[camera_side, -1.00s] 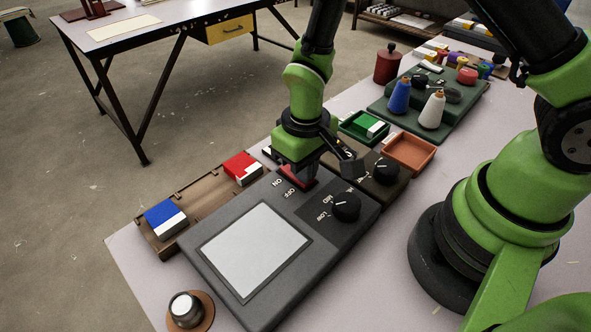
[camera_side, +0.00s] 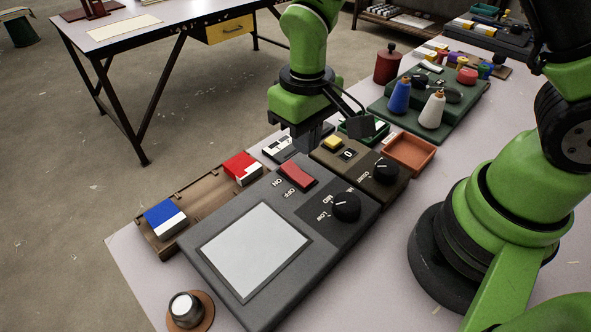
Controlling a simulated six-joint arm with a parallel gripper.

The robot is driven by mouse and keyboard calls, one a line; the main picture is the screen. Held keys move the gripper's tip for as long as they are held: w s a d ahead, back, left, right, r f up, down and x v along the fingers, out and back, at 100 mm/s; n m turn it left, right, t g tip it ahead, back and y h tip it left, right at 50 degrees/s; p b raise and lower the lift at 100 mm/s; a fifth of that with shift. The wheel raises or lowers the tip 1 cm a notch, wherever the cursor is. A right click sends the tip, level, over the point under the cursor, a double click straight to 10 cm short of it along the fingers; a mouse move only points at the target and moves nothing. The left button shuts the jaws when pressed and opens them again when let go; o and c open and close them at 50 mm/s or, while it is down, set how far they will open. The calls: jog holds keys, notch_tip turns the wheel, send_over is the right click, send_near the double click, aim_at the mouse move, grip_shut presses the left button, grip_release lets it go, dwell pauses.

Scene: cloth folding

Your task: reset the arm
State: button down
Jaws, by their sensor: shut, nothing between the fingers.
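My gripper (camera_side: 314,138) is shut and empty, pointing down from my green arm. It hangs above the far side of the consoles, behind the red ON/OFF switch (camera_side: 298,174) and apart from it. The switch sits on a large dark grey console (camera_side: 215,270) with a pale square panel (camera_side: 255,250) and a black LOW/MID knob (camera_side: 346,206). The gripper partly hides a green tray (camera_side: 352,136) and a black-and-white block (camera_side: 279,149).
A smaller console (camera_side: 372,187) with a yellow button (camera_side: 332,143) adjoins the large one. An orange tray (camera_side: 410,153), a wooden tray (camera_side: 190,193) with blue and red blocks, and a green board (camera_side: 455,120) with spools stand close by.

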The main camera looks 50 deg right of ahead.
jog(key=shift+r, duration=0.3)
jog(key=s+d+r+m+t+y, duration=0.1)
jog(key=s+d+r+m+t, duration=0.15)
jog(key=r, duration=0.95)
jog(key=s+d+r+m+t+y, duration=0.1)
jog(key=s+d+r+t, duration=0.1)
jog(key=s+r+t, duration=0.2)
jog(key=s+r, duration=0.3)
jog(key=s, duration=0.3)
jog(key=shift+s+d+t, duration=0.25)
jog(key=shift+d+t, duration=0.1)
jog(key=shift+d, duration=0.05)
jog(key=shift+m, duration=0.25)
